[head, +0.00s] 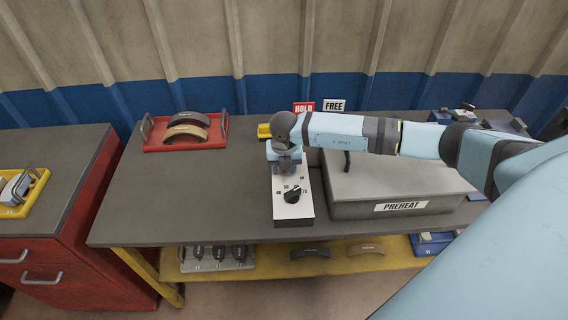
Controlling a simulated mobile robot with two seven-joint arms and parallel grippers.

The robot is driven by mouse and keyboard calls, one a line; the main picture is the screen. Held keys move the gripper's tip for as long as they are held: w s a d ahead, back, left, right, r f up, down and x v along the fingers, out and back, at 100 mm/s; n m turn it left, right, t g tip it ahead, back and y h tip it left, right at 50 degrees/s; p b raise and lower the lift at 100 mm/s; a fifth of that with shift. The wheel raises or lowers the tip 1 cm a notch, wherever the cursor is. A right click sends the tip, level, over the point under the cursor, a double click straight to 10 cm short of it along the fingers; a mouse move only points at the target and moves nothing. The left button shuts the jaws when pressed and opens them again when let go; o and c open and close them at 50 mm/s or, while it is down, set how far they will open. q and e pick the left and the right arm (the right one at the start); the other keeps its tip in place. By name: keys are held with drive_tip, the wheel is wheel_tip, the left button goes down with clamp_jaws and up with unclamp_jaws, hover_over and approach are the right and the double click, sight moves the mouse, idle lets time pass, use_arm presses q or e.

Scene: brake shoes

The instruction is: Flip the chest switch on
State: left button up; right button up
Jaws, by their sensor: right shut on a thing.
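A white control box (293,214) stands at the front middle of the bench, with a black dial (292,195) and printed numbers around it. The grey chest (352,208) labelled PREHEAT is to its right. My right gripper (286,168) points down over the back end of the control box, behind the dial. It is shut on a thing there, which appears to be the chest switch. The hand hides the switch, so its position cannot be seen. My left gripper is not in view.
A red tray (157,149) with two brake shoes (187,126) stands at the back left. HOLD (304,107) and FREE (334,106) signs stand behind my arm. A lower yellow shelf (280,268) carries more parts. The bench's left front is clear.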

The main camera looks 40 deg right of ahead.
drive_tip(key=shift+s+a+f+t+h+b, duration=0.15)
drive_tip(key=shift+t+h+b, duration=0.1)
drive_tip(key=shift+t, duration=0.2)
drive_tip(key=shift+s+r+t+h+b, duration=0.1)
drive_tip(key=shift+t+h+b, duration=0.15)
drive_tip(key=shift+t, duration=0.2)
drive_tip(key=o, duration=0.9)
drive_tip(key=b+v, duration=0.1)
drive_tip(key=v, duration=1.2)
drive_tip(key=shift+s+a+r, duration=0.1)
drive_tip(key=shift+s+r, duration=0.05)
drive_tip(key=shift+r, duration=0.2)
